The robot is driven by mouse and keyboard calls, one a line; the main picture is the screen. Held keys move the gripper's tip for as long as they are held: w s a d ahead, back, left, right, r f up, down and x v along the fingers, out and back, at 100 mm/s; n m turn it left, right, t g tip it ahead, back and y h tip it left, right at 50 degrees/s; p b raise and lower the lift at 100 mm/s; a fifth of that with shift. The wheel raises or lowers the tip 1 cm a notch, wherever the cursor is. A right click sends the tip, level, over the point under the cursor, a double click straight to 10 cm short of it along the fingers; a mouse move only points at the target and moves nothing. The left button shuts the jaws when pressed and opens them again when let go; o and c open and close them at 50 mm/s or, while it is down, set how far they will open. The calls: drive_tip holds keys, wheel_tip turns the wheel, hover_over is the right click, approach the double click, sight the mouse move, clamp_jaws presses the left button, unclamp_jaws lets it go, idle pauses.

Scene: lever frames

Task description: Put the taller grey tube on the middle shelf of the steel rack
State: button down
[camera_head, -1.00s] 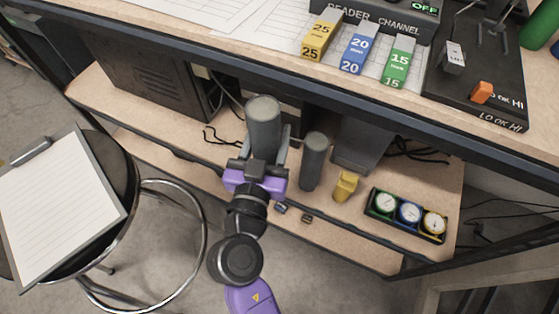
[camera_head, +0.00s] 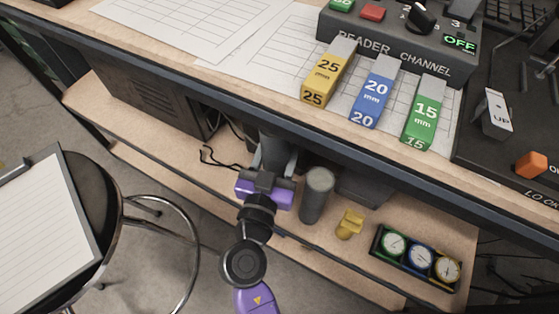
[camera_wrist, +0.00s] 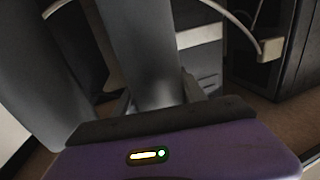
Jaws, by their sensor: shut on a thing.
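The larger grey tube (camera_head: 270,147) is upright between the fingers of my gripper (camera_head: 273,164), at the lower shelf under the bench. Its top is hidden behind the bench edge; I cannot tell whether its base touches the shelf. In the wrist view the held tube (camera_wrist: 140,45) rises from between the fingers, above the purple gripper body. A smaller grey tube (camera_head: 317,193) stands upright on the shelf, just right of my gripper and apart from it. I cannot make out the steel rack in these views.
The bench top's front edge (camera_head: 240,105) overhangs the lower shelf (camera_head: 180,148). Right of the tubes are a yellow piece (camera_head: 350,224) and a tray of three gauges (camera_head: 378,240). A dark cabinet (camera_head: 155,95) stands left. A stool (camera_head: 105,210) bearing a clipboard (camera_head: 45,225) is at left.

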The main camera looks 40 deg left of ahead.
drive_tip(key=shift+f+b, duration=0.7)
drive_tip(key=shift+f, duration=1.4)
drive_tip(key=c, duration=0.7)
unclamp_jaws()
drive_tip(key=shift+f, duration=0.15)
drive_tip(key=shift+o, duration=0.2)
